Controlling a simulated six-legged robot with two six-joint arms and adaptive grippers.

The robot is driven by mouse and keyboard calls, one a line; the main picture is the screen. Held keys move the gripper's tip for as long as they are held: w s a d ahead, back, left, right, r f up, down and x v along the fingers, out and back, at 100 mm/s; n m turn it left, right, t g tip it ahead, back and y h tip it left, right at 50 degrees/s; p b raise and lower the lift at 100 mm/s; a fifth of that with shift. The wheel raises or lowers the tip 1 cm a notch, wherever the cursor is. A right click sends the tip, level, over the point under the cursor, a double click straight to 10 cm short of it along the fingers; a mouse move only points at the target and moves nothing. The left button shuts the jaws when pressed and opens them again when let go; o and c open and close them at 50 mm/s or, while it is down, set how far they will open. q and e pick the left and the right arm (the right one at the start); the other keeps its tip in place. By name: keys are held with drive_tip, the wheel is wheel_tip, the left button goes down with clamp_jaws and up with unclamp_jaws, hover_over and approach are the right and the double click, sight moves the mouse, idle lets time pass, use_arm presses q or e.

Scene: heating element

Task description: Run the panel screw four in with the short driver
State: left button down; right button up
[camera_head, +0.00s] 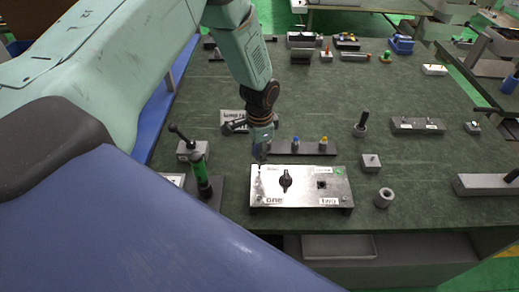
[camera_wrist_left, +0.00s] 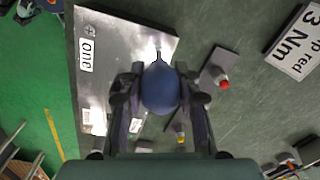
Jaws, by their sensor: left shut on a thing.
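My left gripper (camera_head: 262,148) is over the far left corner of the metal panel (camera_head: 305,186). In the left wrist view the gripper (camera_wrist_left: 159,74) is shut on the short driver (camera_wrist_left: 161,90), which has a round blue handle. Its thin shank points at the panel's (camera_wrist_left: 125,42) corner. I cannot tell whether the tip touches a screw there. Screw four cannot be picked out. My right gripper is out of view.
A dark bar (camera_head: 309,149) with blue- and yellow-topped pieces stands just behind the panel. A green-handled tool (camera_head: 201,172) stands left of it. A small metal block (camera_head: 371,162) and a ring (camera_head: 384,197) lie to the right. Green mat (camera_head: 415,170) is clear between them.

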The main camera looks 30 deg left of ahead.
use_arm(q)
drive_tip(key=shift+n+p, duration=0.45)
drive_tip(key=shift+n, duration=1.55)
drive_tip(key=n, duration=0.4)
